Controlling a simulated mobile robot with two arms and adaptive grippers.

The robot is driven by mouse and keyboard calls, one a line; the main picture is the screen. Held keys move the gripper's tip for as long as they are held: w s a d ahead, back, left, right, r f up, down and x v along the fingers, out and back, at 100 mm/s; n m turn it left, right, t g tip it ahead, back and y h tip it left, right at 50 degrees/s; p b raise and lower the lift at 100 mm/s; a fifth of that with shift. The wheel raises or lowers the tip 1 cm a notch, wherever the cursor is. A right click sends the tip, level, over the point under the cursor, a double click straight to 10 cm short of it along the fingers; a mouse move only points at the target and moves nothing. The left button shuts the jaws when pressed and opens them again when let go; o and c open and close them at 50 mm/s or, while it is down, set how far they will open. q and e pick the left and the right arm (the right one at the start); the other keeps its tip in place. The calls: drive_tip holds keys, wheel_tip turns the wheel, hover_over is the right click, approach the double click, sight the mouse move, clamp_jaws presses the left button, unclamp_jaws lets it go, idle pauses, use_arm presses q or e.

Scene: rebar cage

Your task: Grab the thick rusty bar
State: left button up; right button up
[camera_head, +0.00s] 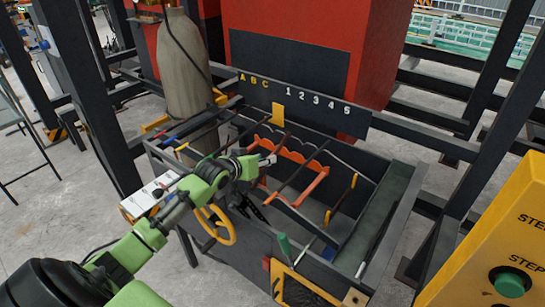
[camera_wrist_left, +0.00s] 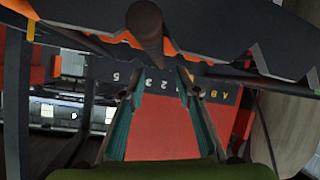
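A thick brown bar (camera_wrist_left: 145,20) shows its round end close to the camera at the top middle of the left wrist view. It runs away from me, above the space between the fingers in that picture. In the head view a dark brown bar (camera_head: 297,174) lies slanted across the rack, just right of my left gripper (camera_head: 267,161); it appears to be the thick one. My left gripper's teal-padded fingers (camera_wrist_left: 163,100) are apart, with no bar seen between them. The bar's near end is hidden by the arm in the head view. My right gripper is not in view.
The dark metal rack (camera_head: 390,228) has orange notched supports (camera_head: 318,183) and other thinner bars. A panel lettered A B C and 1 to 5 (camera_head: 318,108) stands behind. A yellow box with a green button (camera_head: 510,284) is at right. A yellow ring handle (camera_head: 228,238) is below my arm.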

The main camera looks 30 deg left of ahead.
use_arm(q)
drive_tip(key=shift+p+x, duration=0.35)
drive_tip(key=shift+x, duration=1.6)
drive_tip(key=shift+c, duration=0.3)
clamp_jaws()
drive_tip(key=shift+r, duration=0.1)
drive_tip(key=shift+r, duration=0.15)
